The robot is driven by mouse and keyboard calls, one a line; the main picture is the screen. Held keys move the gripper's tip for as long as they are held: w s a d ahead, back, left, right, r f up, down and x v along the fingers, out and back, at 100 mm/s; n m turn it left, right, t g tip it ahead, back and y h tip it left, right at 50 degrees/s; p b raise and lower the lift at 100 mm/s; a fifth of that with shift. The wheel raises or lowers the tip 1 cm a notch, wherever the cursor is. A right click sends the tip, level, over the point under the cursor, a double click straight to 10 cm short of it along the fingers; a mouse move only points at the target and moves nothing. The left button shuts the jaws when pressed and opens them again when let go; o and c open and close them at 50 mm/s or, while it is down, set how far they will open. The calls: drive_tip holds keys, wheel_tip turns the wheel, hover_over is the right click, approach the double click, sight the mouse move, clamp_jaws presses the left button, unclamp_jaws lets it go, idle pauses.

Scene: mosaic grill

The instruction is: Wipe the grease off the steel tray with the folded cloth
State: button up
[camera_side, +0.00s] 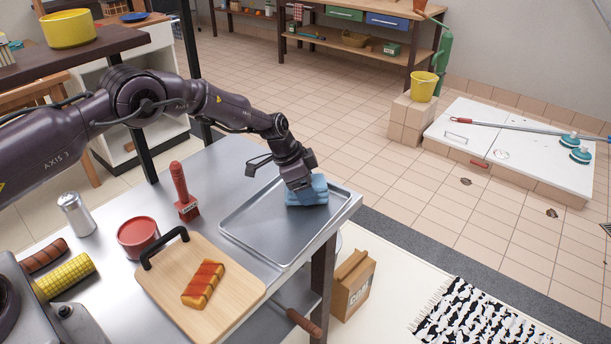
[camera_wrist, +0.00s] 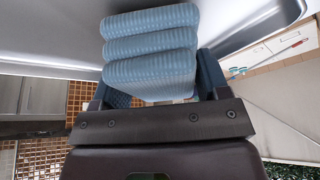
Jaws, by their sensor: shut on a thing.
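The steel tray (camera_side: 258,243) lies on the metal side table, and its visible surface looks bare and shiny; I cannot make out grease on it. The folded blue cloth (camera_side: 307,192) is at the tray's far right part, low at its surface. My gripper (camera_side: 303,187) is shut on the cloth from above. In the wrist view the folded cloth (camera_wrist: 150,45) shows as several ribbed rolls between my fingers (camera_wrist: 155,95), with the tray (camera_wrist: 245,22) close beyond it. Whether the cloth presses on the tray is hard to tell.
A cutting board (camera_side: 225,310) with a glazed piece of food (camera_side: 203,284) lies in front. The table's edge is just right of the tray.

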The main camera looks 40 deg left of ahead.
drive_tip(key=shift+s+f, duration=0.4)
drive_tip(key=shift+s, duration=0.15)
drive_tip(key=shift+c, duration=0.4)
drive_tip(key=shift+w, duration=0.4)
drive_tip(key=shift+w+r, duration=0.15)
drive_tip(key=shift+r, duration=3.95)
